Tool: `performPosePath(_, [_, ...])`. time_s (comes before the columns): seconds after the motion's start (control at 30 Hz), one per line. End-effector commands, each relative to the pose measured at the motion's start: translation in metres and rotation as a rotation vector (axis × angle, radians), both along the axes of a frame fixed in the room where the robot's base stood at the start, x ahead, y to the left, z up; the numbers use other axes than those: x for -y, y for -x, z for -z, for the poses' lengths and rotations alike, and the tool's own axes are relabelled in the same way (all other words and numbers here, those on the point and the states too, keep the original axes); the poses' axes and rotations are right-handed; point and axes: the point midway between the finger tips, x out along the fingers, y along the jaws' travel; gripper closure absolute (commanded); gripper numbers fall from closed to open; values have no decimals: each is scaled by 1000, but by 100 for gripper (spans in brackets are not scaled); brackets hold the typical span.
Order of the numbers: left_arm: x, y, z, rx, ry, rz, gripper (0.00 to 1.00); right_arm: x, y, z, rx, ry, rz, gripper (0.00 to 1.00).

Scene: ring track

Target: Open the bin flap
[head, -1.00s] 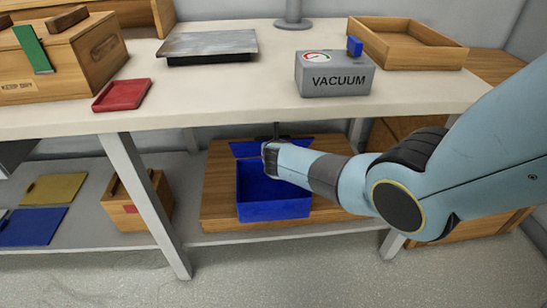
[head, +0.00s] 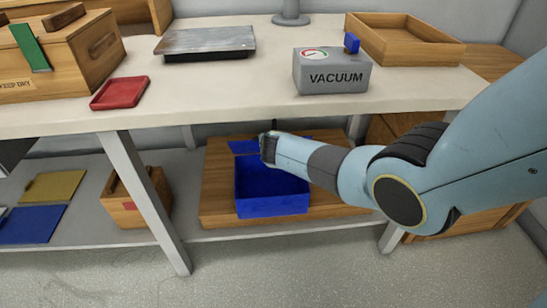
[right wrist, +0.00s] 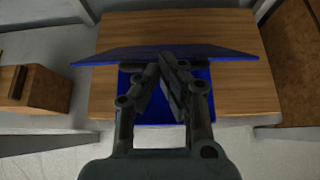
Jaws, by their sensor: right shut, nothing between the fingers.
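The blue bin (head: 272,203) sits on a wooden board on the lower shelf, and its hollow inside shows from above in the head view. Its flap (head: 243,147) is a flat blue panel at the bin's back edge, partly covered by my right arm. In the right wrist view the flap (right wrist: 110,56) spans wide above the bin and looks tilted. My right gripper (right wrist: 170,57) is shut and empty, its fingertips overlapping the flap in that view; I cannot tell whether they touch it. In the head view the right gripper (head: 267,149) is over the bin's back part. My left gripper is out of view.
The white tabletop (head: 230,98) overhangs the shelf, and a slanted grey leg (head: 147,200) stands left of the bin. A small wooden box (head: 150,205) is beyond that leg. A wooden cabinet (right wrist: 296,60) stands at right in the wrist view.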

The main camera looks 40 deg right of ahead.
Motion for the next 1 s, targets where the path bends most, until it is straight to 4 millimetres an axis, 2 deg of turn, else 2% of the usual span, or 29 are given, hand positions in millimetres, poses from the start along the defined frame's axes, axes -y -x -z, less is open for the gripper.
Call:
performPosePath(0.3, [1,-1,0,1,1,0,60,-36,60,1,-2,-3,0,100])
performPosePath(0.5, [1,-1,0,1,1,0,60,-56,91,0,-1,-2,-1,100])
performPosePath(0.67, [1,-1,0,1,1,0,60,-63,102,-1,-2,-1,0,100])
performPosePath(0.87, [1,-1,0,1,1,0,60,-64,104,-1,-1,-1,0,100])
performPosePath(0.97, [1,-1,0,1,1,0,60,-63,112,6,-14,1,0,100])
performPosePath(1.0, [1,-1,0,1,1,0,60,-62,121,12,-30,2,-1,100])
